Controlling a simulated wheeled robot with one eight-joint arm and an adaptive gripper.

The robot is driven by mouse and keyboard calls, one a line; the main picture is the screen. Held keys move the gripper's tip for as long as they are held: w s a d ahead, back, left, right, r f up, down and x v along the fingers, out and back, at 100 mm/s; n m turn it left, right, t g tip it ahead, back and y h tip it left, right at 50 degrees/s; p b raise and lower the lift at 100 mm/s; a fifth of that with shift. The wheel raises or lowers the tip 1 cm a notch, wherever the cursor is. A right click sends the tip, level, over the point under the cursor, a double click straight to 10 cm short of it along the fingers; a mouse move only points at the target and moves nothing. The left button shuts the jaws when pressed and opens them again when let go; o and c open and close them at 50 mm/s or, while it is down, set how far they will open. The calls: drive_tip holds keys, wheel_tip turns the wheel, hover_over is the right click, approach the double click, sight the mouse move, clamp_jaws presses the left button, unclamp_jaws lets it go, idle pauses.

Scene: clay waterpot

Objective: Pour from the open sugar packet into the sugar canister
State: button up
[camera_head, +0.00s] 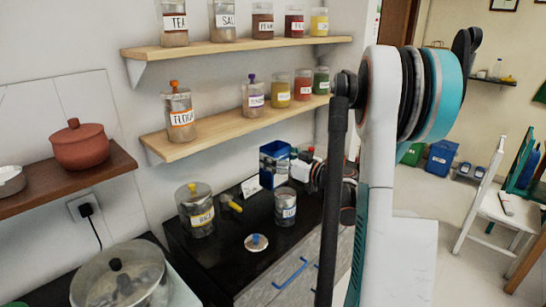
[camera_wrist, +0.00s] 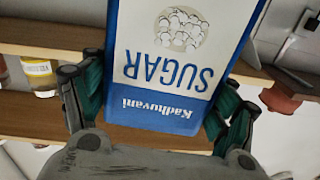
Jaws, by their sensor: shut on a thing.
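The sugar packet (camera_wrist: 178,55) is blue and white, with "SUGAR" and "Kadhuvani" upside down in the wrist view. My gripper (camera_wrist: 158,92) is shut on it, with a green-and-dark finger at each side. In the head view the packet (camera_head: 272,166) is above the black counter, behind and slightly left of a clear canister. This canister (camera_head: 286,208), apparently the sugar one, stands upright and seems to have no lid on; its label is too small to read surely. A round lid with a blue knob (camera_head: 256,243) lies on the counter. The packet's mouth cannot be made out.
A lidded canister (camera_head: 196,211) and a yellow-handled item (camera_head: 231,203) are on the counter (camera_head: 222,255) to the left. Jars line two wooden shelves (camera_head: 235,126) above. A pot with a glass lid (camera_head: 120,278) is at front left. My arm hides the counter's right side.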

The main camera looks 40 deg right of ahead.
drive_tip(key=shift+r, duration=0.1)
drive_tip(key=shift+r+p, duration=1.65)
drive_tip(key=shift+r, duration=0.85)
drive_tip(key=shift+f, duration=0.1)
